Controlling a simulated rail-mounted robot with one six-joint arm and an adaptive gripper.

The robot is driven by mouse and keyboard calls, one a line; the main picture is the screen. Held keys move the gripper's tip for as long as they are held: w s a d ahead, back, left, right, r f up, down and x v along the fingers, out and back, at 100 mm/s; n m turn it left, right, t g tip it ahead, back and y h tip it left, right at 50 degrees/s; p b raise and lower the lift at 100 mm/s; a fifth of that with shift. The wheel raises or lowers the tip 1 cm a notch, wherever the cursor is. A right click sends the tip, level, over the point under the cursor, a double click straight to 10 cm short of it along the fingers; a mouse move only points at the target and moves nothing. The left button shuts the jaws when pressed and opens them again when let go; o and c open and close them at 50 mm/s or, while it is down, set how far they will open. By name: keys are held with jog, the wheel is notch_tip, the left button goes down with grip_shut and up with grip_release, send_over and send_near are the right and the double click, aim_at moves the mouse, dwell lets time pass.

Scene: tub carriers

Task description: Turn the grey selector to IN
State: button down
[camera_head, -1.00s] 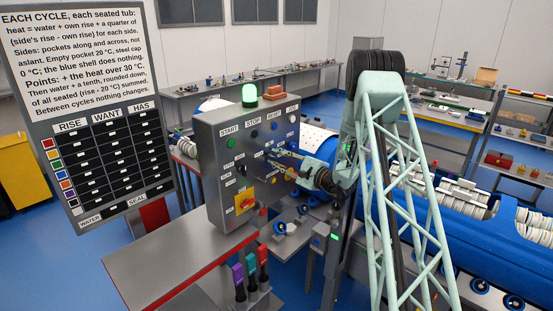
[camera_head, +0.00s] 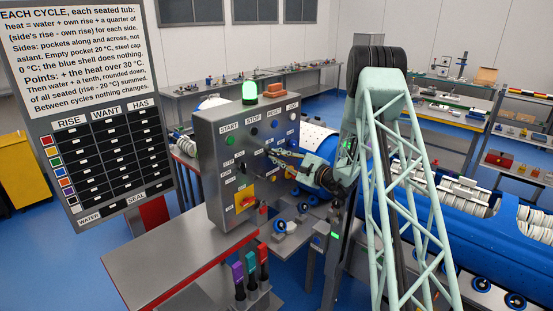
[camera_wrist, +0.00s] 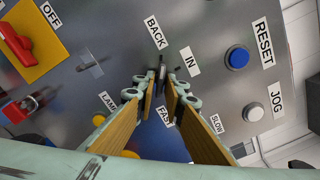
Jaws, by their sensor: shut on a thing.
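The grey selector (camera_wrist: 163,63) is on the panel in the wrist view, between the BACK label (camera_wrist: 155,32) and the IN label (camera_wrist: 190,60). My gripper (camera_wrist: 163,76) has its two yellow-sided fingers closed around it, and they hide part of it. Which label its pointer faces cannot be told. In the head view my gripper (camera_head: 272,153) reaches the face of the grey control panel (camera_head: 207,155) from the right. The selector is too small to make out there.
A blue RESET button (camera_wrist: 237,57) and a white JOG button (camera_wrist: 253,111) are right of my gripper. A grey lever (camera_wrist: 90,63) and a red switch on a yellow plate (camera_wrist: 14,42) are to its left. Coloured handles (camera_head: 250,262) stand below the panel.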

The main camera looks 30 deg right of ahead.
jog(key=shift+a+f+m+b, duration=0.1)
jog(key=shift+m+b, duration=1.4)
jog(key=shift+m, duration=1.2)
jog(key=shift+a+m+b, duration=0.1)
jog(key=shift+m+b, duration=1.35)
jog(key=shift+m, duration=1.25)
jog(key=shift+s, duration=0.1)
jog(key=c, duration=2.7)
grip_release()
jog(key=shift+c, duration=0.2)
jog(key=v, duration=1.2)
